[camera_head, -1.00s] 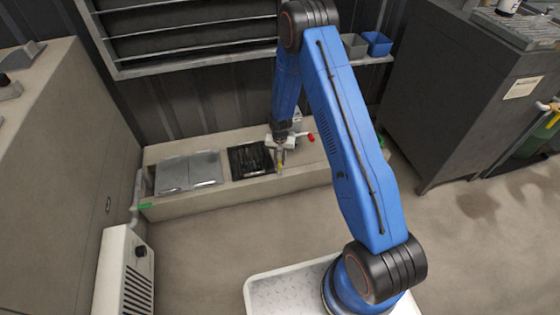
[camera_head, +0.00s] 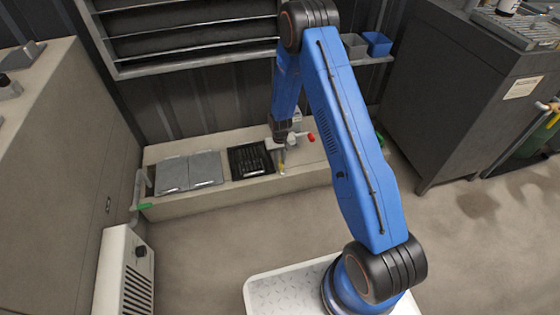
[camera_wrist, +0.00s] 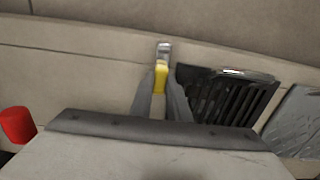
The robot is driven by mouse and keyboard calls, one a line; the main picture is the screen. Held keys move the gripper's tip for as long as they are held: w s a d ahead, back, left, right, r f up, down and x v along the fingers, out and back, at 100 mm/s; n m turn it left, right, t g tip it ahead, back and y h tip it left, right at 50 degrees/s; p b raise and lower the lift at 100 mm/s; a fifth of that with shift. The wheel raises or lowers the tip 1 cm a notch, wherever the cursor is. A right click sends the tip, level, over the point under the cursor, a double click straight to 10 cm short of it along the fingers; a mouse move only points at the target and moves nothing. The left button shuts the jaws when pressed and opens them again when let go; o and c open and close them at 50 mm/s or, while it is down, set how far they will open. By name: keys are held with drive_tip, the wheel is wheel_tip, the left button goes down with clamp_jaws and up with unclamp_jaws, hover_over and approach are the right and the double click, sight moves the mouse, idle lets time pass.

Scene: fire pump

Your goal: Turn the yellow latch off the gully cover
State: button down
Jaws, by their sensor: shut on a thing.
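The yellow latch (camera_wrist: 161,76) shows in the wrist view between the two fingers of my gripper (camera_wrist: 161,95), with a grey metal end beyond it. My gripper is shut on the latch. In the head view the latch (camera_head: 282,167) is a small yellow spot below my gripper (camera_head: 281,155), at the right edge of the gully cover. The gully cover (camera_head: 250,160) is a black slotted grate set in the concrete ledge. In the wrist view the grate (camera_wrist: 225,95) lies just right of the fingers, and the latch appears beside it rather than across it.
Two grey metal plates (camera_head: 188,171) lie left of the grate on the concrete ledge (camera_head: 215,195). A red-ended fitting (camera_head: 311,136) stands close right of my gripper and also shows in the wrist view (camera_wrist: 17,125). The floor in front is clear.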

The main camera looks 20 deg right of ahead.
sight(280, 162)
drive_tip(key=c, duration=1.7)
unclamp_jaws()
drive_tip(key=shift+r, duration=0.1)
wheel_tip(280, 162, up, 17)
drive_tip(key=shift+r, duration=0.1)
